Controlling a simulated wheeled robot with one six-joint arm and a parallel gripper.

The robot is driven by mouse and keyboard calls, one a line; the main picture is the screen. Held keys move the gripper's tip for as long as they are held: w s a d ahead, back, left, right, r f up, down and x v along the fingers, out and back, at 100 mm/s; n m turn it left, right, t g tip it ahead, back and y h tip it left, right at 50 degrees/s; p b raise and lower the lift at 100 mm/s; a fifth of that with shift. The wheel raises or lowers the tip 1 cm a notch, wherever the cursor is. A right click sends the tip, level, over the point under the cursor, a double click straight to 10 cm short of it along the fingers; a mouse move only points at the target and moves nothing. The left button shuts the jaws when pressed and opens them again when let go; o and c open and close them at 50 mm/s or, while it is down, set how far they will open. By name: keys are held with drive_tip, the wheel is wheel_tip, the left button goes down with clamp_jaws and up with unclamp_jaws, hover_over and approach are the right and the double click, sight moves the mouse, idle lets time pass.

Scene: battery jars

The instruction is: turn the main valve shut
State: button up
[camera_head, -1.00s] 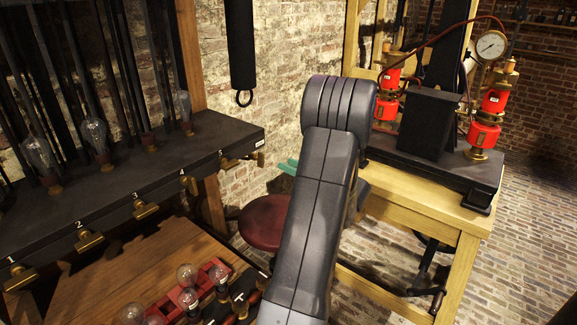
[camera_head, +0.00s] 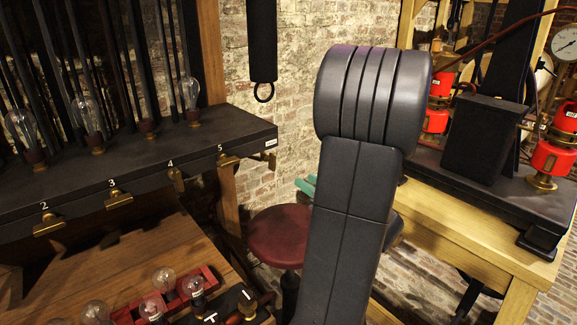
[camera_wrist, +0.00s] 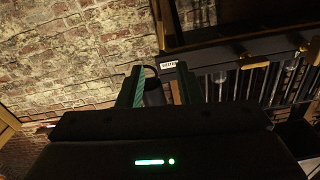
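A black bench (camera_head: 120,160) carries numbered brass valves along its front edge. A small white label (camera_head: 271,143), too small to read surely, marks its right end, with a brass fitting (camera_head: 271,160) below it that looks like the main valve. The label also shows in the wrist view (camera_wrist: 168,65), close beyond the fingertips. My gripper (camera_wrist: 161,80) is open, its two green fingers apart. Between them is only a dark strap end with a ring (camera_wrist: 148,70), seemingly farther back. In the head view my arm hides most of the gripper; a green fingertip (camera_head: 306,186) shows.
A black strap (camera_head: 262,40) with a ring hangs by the brick wall. A red stool (camera_head: 280,235) stands below the bench end. A wooden table (camera_head: 450,220) with red devices is at right. A wooden desk with bulbs (camera_head: 160,280) is at front left.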

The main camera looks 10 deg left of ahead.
sight(275, 162)
drive_tip(key=p+x, duration=0.1)
drive_tip(key=x, duration=1.2)
drive_tip(key=shift+w+a, duration=0.2)
drive_tip(key=shift+a, duration=0.15)
clamp_jaws()
